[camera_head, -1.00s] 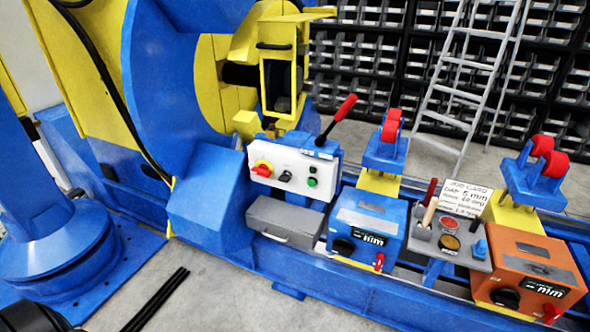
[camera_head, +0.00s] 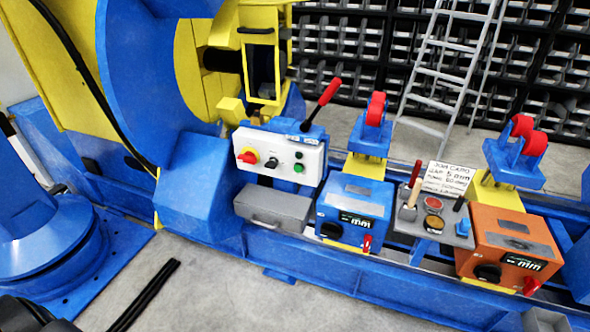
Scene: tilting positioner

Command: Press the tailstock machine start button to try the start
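A white control box (camera_head: 312,158) is fixed to the blue machine in the middle of the head view. On its face, from left to right, are a red knob on a yellow base (camera_head: 247,156), a black selector switch (camera_head: 271,163) and a green button (camera_head: 299,168). A small dark round fitting sits just above the green button. The green button's face is uncovered and nothing touches it. Neither of my grippers shows clearly. A dark rounded part, perhaps of my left arm, shows in the bottom left corner, and a pale part shows at the bottom right edge.
A red-handled lever (camera_head: 329,91) rises behind the control box. A grey drawer box (camera_head: 272,208) sits below it. To the right are a blue welder box (camera_head: 352,209), a grey panel with a job card (camera_head: 448,178) and an orange box (camera_head: 508,249).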

